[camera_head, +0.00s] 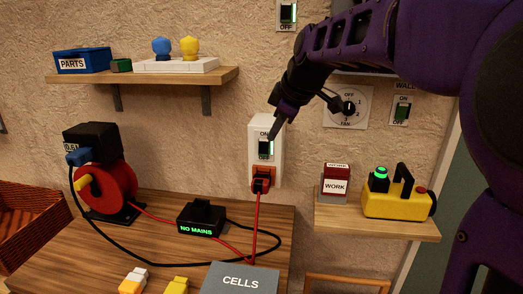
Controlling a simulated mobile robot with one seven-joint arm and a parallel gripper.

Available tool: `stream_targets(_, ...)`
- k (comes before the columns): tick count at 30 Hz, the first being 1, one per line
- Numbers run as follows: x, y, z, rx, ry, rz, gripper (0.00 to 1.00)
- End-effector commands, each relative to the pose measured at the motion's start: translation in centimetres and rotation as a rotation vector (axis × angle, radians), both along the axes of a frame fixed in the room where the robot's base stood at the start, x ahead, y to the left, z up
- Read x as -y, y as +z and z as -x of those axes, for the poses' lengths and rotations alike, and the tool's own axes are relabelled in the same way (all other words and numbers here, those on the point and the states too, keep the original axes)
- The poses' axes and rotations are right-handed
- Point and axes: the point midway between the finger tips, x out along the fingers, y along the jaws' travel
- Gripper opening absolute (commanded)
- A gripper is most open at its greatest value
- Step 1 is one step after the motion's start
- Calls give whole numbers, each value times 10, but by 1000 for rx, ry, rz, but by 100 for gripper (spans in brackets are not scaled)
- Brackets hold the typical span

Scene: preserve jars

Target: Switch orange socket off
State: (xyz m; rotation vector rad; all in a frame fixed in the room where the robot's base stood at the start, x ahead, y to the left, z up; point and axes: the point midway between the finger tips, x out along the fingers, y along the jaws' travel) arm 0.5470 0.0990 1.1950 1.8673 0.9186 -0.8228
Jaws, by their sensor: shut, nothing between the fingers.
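The orange socket (263,172) is on the lower part of a white wall plate (253,138), with a dark plug and red cable in it. My gripper (274,128) is shut and empty. Its tip points down in front of the switch's upper right part and hides some of it. I cannot tell whether the tip touches the rocker.
A fan dial (348,106) and a wall switch (401,111) are to the right. A small shelf (375,222) below holds a red WORK box (336,180) and a yellow device (395,201). A red cable reel (106,190) and a NO MAINS box (201,218) stand on the wooden bench (160,240).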

Motion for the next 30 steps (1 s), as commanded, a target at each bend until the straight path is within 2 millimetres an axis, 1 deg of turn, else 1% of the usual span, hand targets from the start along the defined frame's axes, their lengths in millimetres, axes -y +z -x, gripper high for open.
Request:
stream_targets(1,1,-3,4,-1,0,1,0)
stream_targets(5,1,-3,8,-7,1,0,0)
stream_targets(13,0,-3,8,-7,1,0,0)
stream_targets(17,-1,-8,5,-9,2,0,0)
stream_targets(20,-5,-20,-2,-11,3,-1,0)
stream_targets(30,-25,-80,-38,-11,4,-1,0)
